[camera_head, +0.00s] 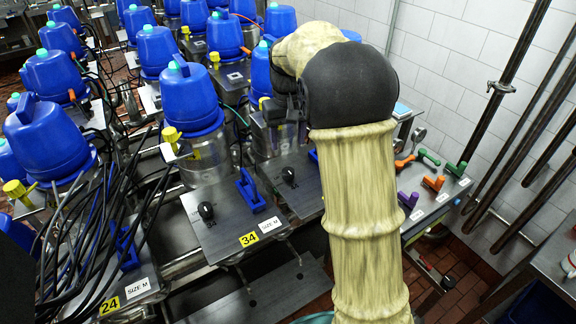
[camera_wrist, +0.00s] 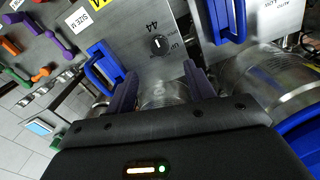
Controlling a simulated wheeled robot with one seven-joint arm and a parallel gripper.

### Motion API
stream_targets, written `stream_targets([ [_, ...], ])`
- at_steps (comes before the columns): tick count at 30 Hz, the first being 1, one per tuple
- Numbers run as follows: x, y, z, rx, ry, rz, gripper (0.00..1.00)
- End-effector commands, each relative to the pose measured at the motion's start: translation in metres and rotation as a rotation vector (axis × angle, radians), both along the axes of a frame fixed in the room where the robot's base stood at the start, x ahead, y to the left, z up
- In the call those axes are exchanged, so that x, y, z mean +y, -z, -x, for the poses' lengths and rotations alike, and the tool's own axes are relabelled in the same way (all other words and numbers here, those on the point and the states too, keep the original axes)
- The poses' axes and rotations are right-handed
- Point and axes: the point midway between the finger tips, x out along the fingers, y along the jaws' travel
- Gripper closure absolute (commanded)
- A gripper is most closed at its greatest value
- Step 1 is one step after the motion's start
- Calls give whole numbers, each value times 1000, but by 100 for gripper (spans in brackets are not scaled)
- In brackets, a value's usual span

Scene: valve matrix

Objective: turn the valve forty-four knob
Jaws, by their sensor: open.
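The valve forty-four knob (camera_wrist: 158,44) is a small round black dial with a white mark. It sits on a grey metal plate (camera_wrist: 165,18) that bears the number 44. In the head view, a black knob (camera_head: 288,175) shows on the plate just left of my arm; its number is hidden there. My gripper (camera_wrist: 162,70) is open, with its two dark fingers apart and nothing between them. In the wrist view the knob appears beyond the fingertips, between their lines, and apart from them. In the head view my arm hides the fingertips.
A blue handle (camera_wrist: 105,65) stands on the plate left of the knob in the wrist view, and another blue handle (camera_wrist: 228,18) stands to the right. A metal cylinder (camera_wrist: 275,80) is close on the right. The neighbouring plate 34 (camera_head: 225,235) and several blue-topped vessels (camera_head: 190,95) stand left of my arm.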

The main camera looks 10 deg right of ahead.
Motion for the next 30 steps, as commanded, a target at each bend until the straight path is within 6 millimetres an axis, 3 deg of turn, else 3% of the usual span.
stream_targets([
  [15, 0, 88, 1, 3, 1, 0, 46],
  [21, 0, 103, 1, 1, 1, 0, 46],
  [28, 0, 103, 0, -1, 1, -1, 46],
  [30, 0, 103, 0, -1, 1, -1, 56],
])
